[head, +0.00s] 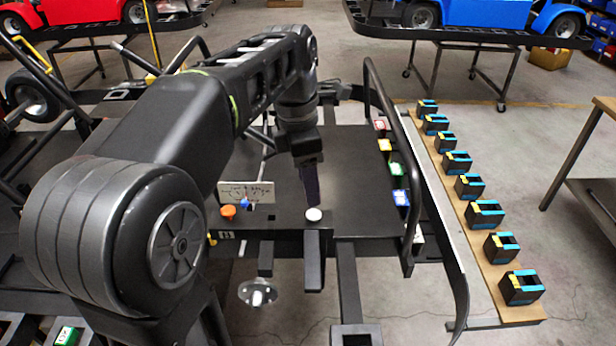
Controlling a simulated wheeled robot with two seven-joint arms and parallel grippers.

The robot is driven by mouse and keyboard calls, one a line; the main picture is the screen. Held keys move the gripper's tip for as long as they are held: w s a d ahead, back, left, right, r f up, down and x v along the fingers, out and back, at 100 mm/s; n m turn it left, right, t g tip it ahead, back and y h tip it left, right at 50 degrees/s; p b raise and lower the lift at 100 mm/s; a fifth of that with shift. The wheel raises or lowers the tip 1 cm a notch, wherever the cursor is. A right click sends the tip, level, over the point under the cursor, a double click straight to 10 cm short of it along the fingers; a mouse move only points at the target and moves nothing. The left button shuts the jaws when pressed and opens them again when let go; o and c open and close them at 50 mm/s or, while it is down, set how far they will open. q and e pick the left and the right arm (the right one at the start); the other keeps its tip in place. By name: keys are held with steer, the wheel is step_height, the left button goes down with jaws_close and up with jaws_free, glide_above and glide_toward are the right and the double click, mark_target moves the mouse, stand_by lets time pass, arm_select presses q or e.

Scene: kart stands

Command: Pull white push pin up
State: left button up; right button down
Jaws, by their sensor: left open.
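The white push pin (314,214) shows as a round white knob at the front edge of the dark kart deck (350,180). My left gripper (311,196) points down from above, with its fingertips just over or behind the white knob. I cannot tell whether the fingers touch the knob. An orange knob (228,211) and a small blue knob (245,203) stand to the left of it. My right gripper is not in view.
A black curved rail (395,150) rises right of the deck, beside red, yellow, green and blue buttons. A wooden board (480,220) with several black and blue holders lies further right. A white labelled plate (246,191) stands behind the orange knob. Red and blue karts are at the back.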

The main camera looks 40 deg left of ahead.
mark_target(314, 213)
arm_select(q)
steer(key=shift+f+b, duration=0.35)
steer(key=shift+f, duration=0.2)
step_height(314, 213, down, 2)
steer(key=shift+d+b, duration=0.15)
steer(key=shift+b, duration=0.8)
steer(key=shift+w+d+f+p, duration=0.1)
steer(key=shift+w+f+p, duration=0.1)
steer(key=shift+f, duration=0.9)
steer(key=shift+w+d+f+p, duration=0.1)
steer(key=shift+f+p, duration=0.1)
steer(key=shift+f, duration=0.85)
steer(key=shift+c, duration=0.5)
jaws_close()
steer(key=shift+r+p, duration=0.35)
steer(key=shift+r, duration=0.2)
steer(key=shift+o, duration=0.4)
jaws_free()
